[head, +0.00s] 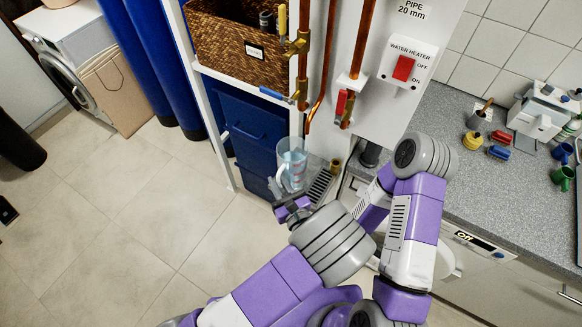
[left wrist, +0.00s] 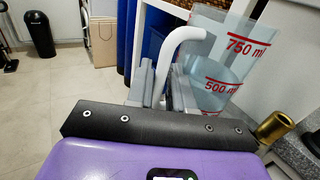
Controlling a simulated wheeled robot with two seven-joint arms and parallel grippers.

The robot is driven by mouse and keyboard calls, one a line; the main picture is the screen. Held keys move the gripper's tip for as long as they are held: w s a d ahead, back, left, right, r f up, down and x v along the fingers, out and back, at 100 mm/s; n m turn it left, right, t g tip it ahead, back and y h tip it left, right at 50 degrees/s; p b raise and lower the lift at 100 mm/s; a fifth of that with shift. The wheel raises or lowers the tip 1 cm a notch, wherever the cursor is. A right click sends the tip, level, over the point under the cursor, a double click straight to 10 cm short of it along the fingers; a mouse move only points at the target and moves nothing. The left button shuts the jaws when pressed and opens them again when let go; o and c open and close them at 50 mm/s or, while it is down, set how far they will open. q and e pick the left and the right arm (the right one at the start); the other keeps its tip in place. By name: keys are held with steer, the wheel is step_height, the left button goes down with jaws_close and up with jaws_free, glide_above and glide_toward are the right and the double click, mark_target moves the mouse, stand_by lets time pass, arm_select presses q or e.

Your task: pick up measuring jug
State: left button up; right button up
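The measuring jug (head: 292,165) is clear and upright, with a pale bluish body, near the blue drawers and beside a dark slotted grate. In the left wrist view the jug (left wrist: 222,62) shows red marks at 750 ml and 500 ml and a white curved handle. My left gripper (head: 285,200) is at the handle side of the jug. In the left wrist view its two grey fingers (left wrist: 167,88) stand close on either side of the handle and look shut on it. The jug's base is hidden in the wrist view. My right gripper is not in view.
Copper pipes (head: 303,60) with valves rise just behind the jug. The dark grate (head: 320,187) lies to its right. A wicker basket (head: 235,45) sits on the shelf above blue drawers (head: 250,125). The grey counter (head: 480,190) is at the right.

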arm_select(q)
jaws_close()
steer(key=shift+r, duration=0.1)
stand_by(0.3)
